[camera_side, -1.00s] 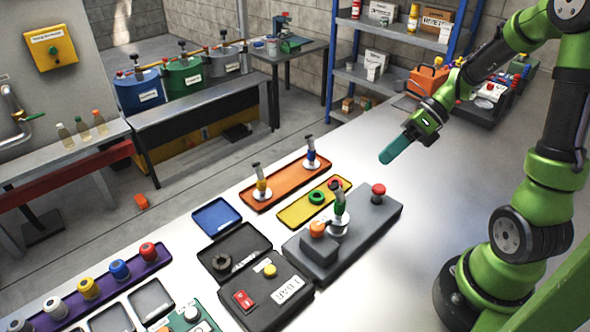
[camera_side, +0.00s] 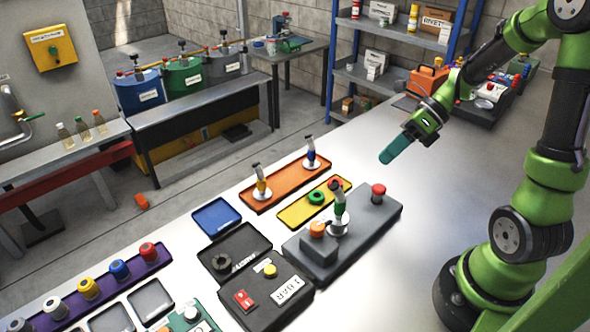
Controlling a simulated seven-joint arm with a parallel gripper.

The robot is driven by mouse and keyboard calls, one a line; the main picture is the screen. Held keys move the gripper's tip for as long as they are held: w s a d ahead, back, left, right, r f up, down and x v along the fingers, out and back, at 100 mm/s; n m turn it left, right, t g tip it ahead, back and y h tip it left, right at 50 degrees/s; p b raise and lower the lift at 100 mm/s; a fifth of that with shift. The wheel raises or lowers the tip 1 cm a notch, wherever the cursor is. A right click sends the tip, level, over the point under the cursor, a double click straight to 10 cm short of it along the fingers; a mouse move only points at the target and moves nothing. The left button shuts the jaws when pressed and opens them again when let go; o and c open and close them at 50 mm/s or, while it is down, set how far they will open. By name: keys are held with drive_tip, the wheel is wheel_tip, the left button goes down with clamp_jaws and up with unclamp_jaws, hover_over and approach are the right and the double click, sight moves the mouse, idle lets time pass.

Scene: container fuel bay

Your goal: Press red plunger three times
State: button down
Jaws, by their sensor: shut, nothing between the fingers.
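A red plunger (camera_side: 378,191) with a round cap stands upright at the right end of a dark grey block (camera_side: 368,222). The same block carries an orange knob (camera_side: 318,229) on a raised box and a green-handled nozzle (camera_side: 339,207). My gripper (camera_side: 384,158) is in the air, above and slightly right of the red plunger in the picture, apart from it. Its teal fingers are together, pointing down and left, with nothing held. Its exact height over the table cannot be told.
An orange tray (camera_side: 262,207) with two nozzles and a yellow tray (camera_side: 290,219) with a green ring lie left of the block. A black box (camera_side: 262,312) with a red switch is in front. The table right of the plunger is bare.

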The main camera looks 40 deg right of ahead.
sight(383, 185)
idle(0.4)
wheel_tip(383, 185, up, 4)
drive_tip(key=shift+f, duration=0.1)
idle(0.4)
drive_tip(key=shift+f, duration=4.4)
drive_tip(key=shift+f, duration=0.45)
